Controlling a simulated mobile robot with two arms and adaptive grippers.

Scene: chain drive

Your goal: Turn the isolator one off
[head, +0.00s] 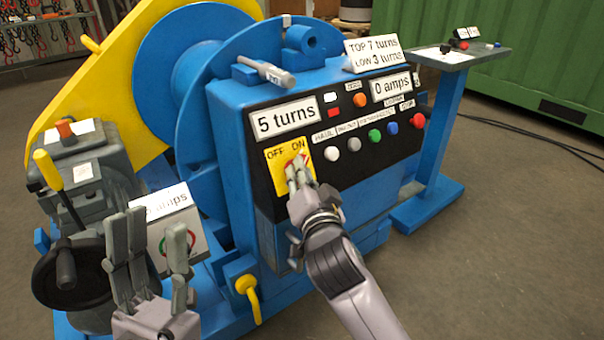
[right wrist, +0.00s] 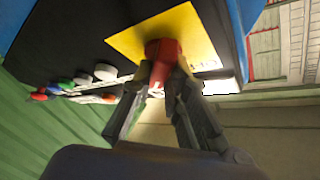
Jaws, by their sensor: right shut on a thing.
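The isolator is a red rotary handle (head: 291,161) on a yellow plate (head: 273,164) marked OFF and ON, at the left of the black control panel. My right gripper (head: 298,174) is shut on the red handle and hides much of it in the head view. In the right wrist view, the red handle (right wrist: 163,58) sits between the fingertips (right wrist: 163,88), against the yellow plate (right wrist: 135,40). The handle's exact angle is hard to tell. My left gripper (head: 157,232) is open and empty at the lower left, in front of a small grey box (head: 196,240).
Panel buttons in white, grey, green (head: 375,136), blue and red (head: 417,120) lie right of the isolator. A yellow lever (head: 48,170) and black handwheel (head: 72,275) stand at the left.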

